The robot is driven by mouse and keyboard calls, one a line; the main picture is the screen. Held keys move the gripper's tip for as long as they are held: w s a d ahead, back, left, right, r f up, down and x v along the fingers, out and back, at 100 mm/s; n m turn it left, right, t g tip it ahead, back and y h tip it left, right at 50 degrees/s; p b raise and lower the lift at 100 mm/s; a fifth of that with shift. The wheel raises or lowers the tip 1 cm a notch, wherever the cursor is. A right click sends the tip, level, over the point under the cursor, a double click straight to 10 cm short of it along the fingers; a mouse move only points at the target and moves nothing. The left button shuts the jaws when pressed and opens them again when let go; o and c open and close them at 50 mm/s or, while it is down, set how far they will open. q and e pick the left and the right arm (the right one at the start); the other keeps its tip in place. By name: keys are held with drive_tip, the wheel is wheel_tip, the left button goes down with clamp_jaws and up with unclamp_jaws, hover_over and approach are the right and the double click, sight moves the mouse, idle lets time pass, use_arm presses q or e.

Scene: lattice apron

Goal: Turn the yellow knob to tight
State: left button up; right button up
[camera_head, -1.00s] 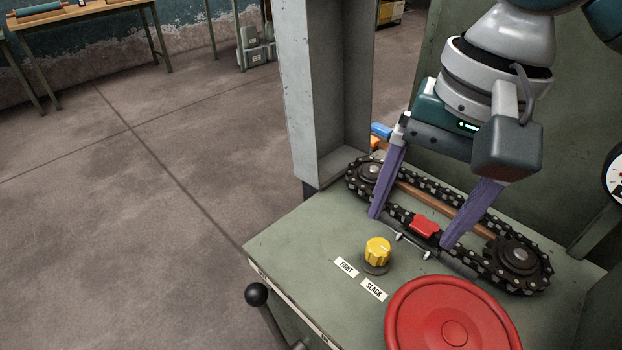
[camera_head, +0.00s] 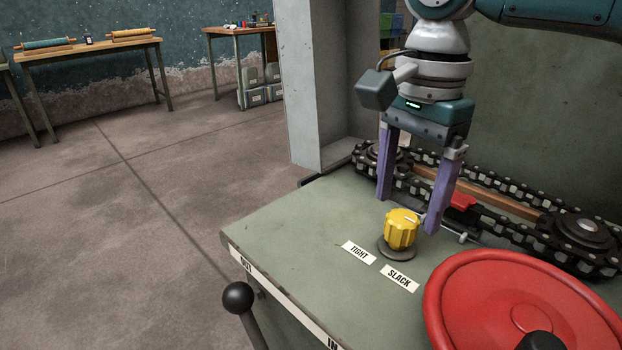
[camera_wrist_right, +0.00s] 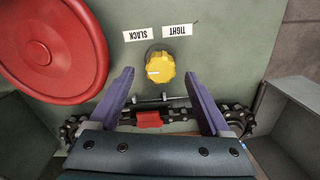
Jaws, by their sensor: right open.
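The yellow knob (camera_head: 402,230) stands upright on the green machine top, on a round dark base. A TIGHT label (camera_head: 359,252) and a SLACK label (camera_head: 399,279) lie in front of it. The knob also shows in the right wrist view (camera_wrist_right: 160,68), with a white pointer mark on its left side, toward the SLACK side there. My right gripper (camera_head: 408,215) is open, its purple fingers pointing down just behind the knob. In the right wrist view the knob lies beyond the fingertips (camera_wrist_right: 162,76), roughly centred between them, and nothing is held. My left gripper is not in view.
A red wheel (camera_head: 520,300) stands close to the right of the knob. A chain on sprockets (camera_head: 585,236) with a red link (camera_head: 463,201) runs behind it. A grey post (camera_head: 298,90) rises at back left. A black ball lever (camera_head: 238,297) sits at the front edge.

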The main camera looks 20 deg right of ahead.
sight(403, 217)
drive_tip(key=shift+f+b, duration=0.3)
drive_tip(key=shift+f, duration=1.25)
clamp_jaws()
